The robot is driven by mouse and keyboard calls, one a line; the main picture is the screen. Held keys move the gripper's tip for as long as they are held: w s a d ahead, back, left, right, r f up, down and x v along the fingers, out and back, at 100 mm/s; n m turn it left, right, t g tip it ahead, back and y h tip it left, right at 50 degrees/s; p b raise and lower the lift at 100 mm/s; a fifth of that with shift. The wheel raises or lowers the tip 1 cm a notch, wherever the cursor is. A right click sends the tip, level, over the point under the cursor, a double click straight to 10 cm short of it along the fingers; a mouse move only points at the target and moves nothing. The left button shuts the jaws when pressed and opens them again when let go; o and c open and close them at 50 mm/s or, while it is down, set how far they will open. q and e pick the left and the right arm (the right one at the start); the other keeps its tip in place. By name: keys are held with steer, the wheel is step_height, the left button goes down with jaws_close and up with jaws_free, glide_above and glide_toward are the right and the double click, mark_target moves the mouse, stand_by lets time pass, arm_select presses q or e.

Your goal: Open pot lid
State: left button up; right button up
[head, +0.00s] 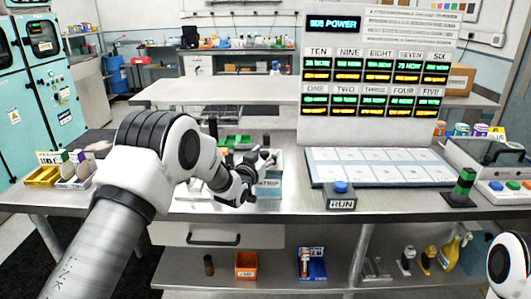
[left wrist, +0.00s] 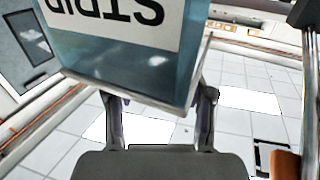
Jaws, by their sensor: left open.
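No pot with a clear lid can be made out. A blue see-through tank labelled STRIP (head: 269,186) stands at the front of the steel bench. It fills the upper middle of the left wrist view (left wrist: 145,75), with its label upside down. My left gripper (head: 262,160) is over the bench at this tank, its dark fingers spread. The left wrist view shows the fingers (left wrist: 160,115) apart, one on each side below the tank; I cannot tell whether they touch it. The arm hides part of the bench behind. My right gripper is out of view.
Green trays (head: 236,142) lie behind my left gripper. A RUN button box (head: 341,195) and a white panel (head: 380,167) stand to the right. A grey machine with a black handle (head: 492,160) is at the far right. Small boxes (head: 75,170) stand at the left end.

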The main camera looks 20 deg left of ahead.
arm_select(q)
steer(key=shift+s+r, duration=0.3)
steer(key=shift+s, duration=0.05)
jaws_close()
